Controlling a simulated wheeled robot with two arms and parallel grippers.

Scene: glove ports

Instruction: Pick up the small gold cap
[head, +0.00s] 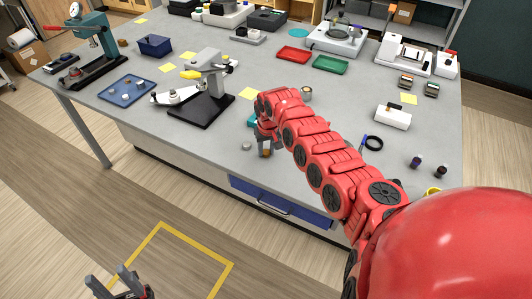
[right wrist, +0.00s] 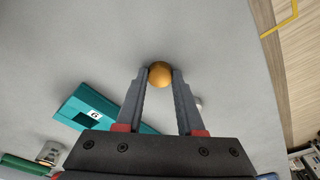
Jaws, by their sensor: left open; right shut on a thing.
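The small gold cap (right wrist: 160,74) is round and sits between the fingertips of my right gripper (right wrist: 159,76) in the right wrist view. The right gripper is shut on it, with a finger against each side. In the head view my right gripper (head: 265,152) points down near the front edge of the workbench, partly behind my red right arm. I cannot tell whether the cap still touches the bench top. My left gripper (head: 105,276) is open and empty, low over the floor in front of the bench.
A microscope-like stand (head: 205,105) and a blue tray (head: 128,90) are further left. A blue drawer (head: 280,203) is below the bench edge.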

